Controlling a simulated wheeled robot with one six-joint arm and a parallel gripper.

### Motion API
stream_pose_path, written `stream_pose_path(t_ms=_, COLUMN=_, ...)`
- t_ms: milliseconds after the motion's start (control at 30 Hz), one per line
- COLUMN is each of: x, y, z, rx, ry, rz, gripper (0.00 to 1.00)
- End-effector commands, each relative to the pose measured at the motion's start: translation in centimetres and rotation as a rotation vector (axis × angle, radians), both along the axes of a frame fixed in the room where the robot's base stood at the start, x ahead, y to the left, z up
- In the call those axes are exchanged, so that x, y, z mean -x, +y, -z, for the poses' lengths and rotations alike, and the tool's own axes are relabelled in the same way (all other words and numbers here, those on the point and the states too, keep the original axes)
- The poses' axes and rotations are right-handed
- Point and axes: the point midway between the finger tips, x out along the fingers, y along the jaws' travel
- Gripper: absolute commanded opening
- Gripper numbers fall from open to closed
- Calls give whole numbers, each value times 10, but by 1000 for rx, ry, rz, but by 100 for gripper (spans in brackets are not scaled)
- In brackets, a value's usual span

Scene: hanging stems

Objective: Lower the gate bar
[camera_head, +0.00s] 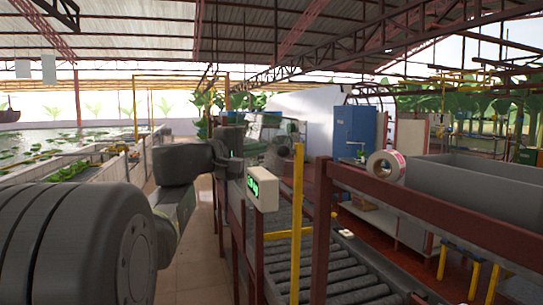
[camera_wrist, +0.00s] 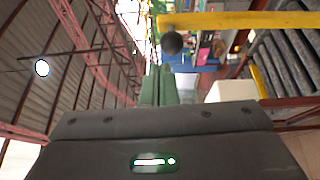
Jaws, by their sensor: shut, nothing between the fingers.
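The yellow gate bar (camera_head: 297,225) stands upright beside the roller conveyor, its top end free. In the wrist view, which is turned on its side, the bar (camera_wrist: 245,20) runs across the top, with a dark round knob (camera_wrist: 172,43) by its free end. My gripper (camera_wrist: 158,70) is shut and empty, its greenish fingers together. The knob shows just past the fingertips, and I see no clear contact. In the head view my wrist is left of the bar, and the fingers cannot be made out clearly.
A white box with a green display (camera_head: 262,190) stands close below my wrist. The roller conveyor (camera_head: 350,285) has dark red rails and posts. A tape roll (camera_head: 385,165) sits on the right rail, near a grey bin (camera_head: 480,185). The tiled aisle at left is open.

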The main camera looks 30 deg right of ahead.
Motion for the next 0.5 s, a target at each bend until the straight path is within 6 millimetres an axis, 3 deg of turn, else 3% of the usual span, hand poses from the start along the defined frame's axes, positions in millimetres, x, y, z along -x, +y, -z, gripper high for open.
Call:
stream_pose_path(t_ms=267, x=3, y=20, z=1, rx=11, ry=44, rz=4, gripper=0)
stream_pose_path(t_ms=500, x=-2, y=49, z=13, rx=103, ry=416, rz=46, gripper=0)
